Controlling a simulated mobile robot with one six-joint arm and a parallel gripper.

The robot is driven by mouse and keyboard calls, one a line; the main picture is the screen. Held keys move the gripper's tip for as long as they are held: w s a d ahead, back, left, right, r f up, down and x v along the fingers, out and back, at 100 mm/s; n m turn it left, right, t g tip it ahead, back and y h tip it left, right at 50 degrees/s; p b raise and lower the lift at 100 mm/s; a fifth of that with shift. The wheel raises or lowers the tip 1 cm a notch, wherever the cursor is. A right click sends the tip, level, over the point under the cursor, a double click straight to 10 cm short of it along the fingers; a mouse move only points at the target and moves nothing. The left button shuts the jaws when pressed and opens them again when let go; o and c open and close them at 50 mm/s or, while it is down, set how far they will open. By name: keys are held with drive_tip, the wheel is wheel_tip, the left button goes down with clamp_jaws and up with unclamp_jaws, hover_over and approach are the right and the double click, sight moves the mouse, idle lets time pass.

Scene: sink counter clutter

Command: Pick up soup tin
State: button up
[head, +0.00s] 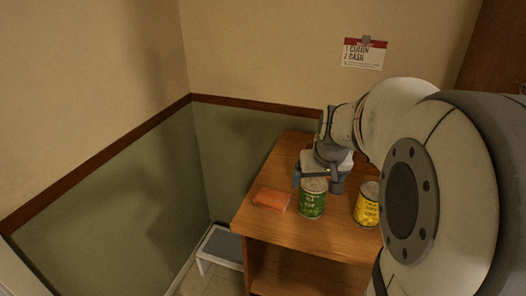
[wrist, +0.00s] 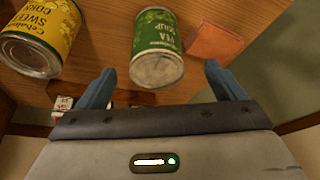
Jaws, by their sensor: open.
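The soup tin (head: 312,203) is green with a silver end and stands upright on the wooden cabinet top in the head view. In the wrist view the green tin (wrist: 158,40) lies between and just beyond my fingertips, with its silver end nearest me. My gripper (head: 317,183) is over the tin, with its blue fingers spread. In the wrist view my gripper (wrist: 160,72) shows a gap on both sides of the tin, and the fingers do not appear to touch it.
A yellow sweetcorn tin (head: 368,205) stands to the right of the soup tin. An orange-red sponge-like block (head: 271,198) lies to its left. The cabinet's wooden top (head: 265,226) has a front edge close by. A small grey-topped step or stool (head: 222,246) stands on the floor.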

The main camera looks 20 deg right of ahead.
sight(315, 184)
drive_tip(key=x, duration=0.7)
drive_tip(key=shift+w+d+f+p, duration=0.2)
drive_tip(key=shift+w+d+p, duration=0.15)
drive_tip(key=shift+w, duration=0.2)
drive_tip(key=c, duration=1.4)
drive_tip(key=shift+r, duration=0.1)
